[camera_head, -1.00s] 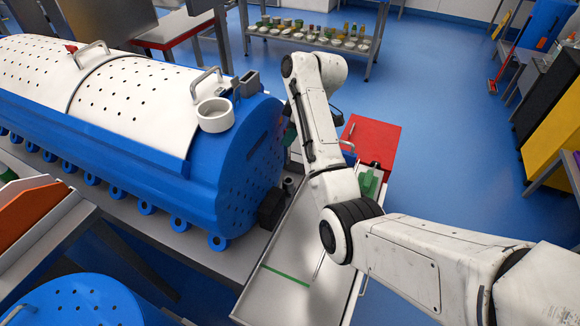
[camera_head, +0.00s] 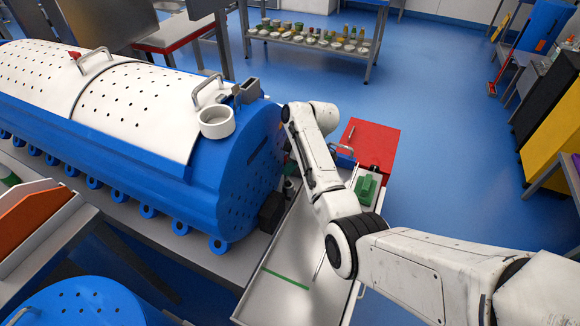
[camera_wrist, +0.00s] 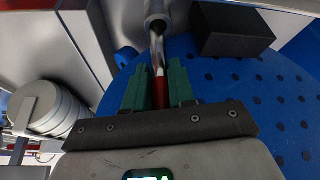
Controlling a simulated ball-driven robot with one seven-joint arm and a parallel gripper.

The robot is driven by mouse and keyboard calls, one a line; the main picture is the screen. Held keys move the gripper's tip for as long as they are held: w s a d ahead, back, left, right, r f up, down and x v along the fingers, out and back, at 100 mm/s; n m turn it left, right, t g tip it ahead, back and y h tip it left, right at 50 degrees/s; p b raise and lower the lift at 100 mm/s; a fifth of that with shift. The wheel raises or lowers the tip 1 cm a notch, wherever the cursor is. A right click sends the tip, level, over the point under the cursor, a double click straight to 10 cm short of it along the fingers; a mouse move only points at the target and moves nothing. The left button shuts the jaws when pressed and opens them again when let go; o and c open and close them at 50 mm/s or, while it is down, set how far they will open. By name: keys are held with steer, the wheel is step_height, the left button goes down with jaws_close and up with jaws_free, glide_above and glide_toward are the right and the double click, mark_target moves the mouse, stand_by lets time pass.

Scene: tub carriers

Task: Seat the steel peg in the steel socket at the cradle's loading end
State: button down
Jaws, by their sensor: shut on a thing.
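My gripper (camera_wrist: 160,92) has green fingers shut on the steel peg (camera_wrist: 157,58), which has a red section between the fingers. In the wrist view the peg points at the round grey steel socket (camera_wrist: 157,20). Its far end overlaps the socket's mouth in the picture; I cannot tell whether it is inside or just in front. In the head view a small grey cylinder, probably the socket (camera_head: 291,187), stands by the end of the blue perforated tub (camera_head: 235,180). There my arm comes down close to the tub's end, and the gripper and peg are mostly hidden.
A black block (camera_wrist: 232,30) sits close to the right of the socket; the tub's end wall (camera_wrist: 235,85) is near the fingers. A tray (camera_head: 285,298) with a green stripe lies below my arm. A green block (camera_head: 366,188) and a red cabinet (camera_head: 372,140) are to the right.

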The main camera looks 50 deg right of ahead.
steer(key=c, duration=1.3)
jaws_free()
steer(key=shift+s+a+f, duration=0.15)
steer(key=shift+s+f, duration=0.25)
steer(key=shift+f, duration=0.3)
steer(key=o, duration=0.4)
steer(key=shift+w+r, duration=0.2)
steer(key=shift+c, duration=0.2)
steer(key=b+v, duration=0.1)
steer(key=v, duration=1.1)
steer(key=shift+r, duration=0.2)
steer(key=shift+w, duration=0.15)
steer(key=s+a+f+m+t+h, duration=0.1)
steer(key=s+a+f+m, duration=0.25)
steer(key=s+a, duration=0.65)
steer(key=s+a+f+m+h, duration=0.2)
steer(key=s+a+f+m, duration=0.15)
steer(key=s+a, duration=0.7)
steer(key=s+f+g, duration=0.1)
steer(key=s+f, duration=0.1)
steer(key=s, duration=0.1)
steer(key=s+f+g, duration=0.1)
steer(key=s+f, duration=0.1)
steer(key=s, duration=0.2)
steer(key=s+f+g, duration=0.1)
steer(key=s+f, duration=0.1)
steer(key=s, duration=0.1)
steer(key=shift+s+d+f+m+g, duration=0.3)
steer(key=shift+s+g, duration=0.05)
steer(key=shift+g, duration=0.05)
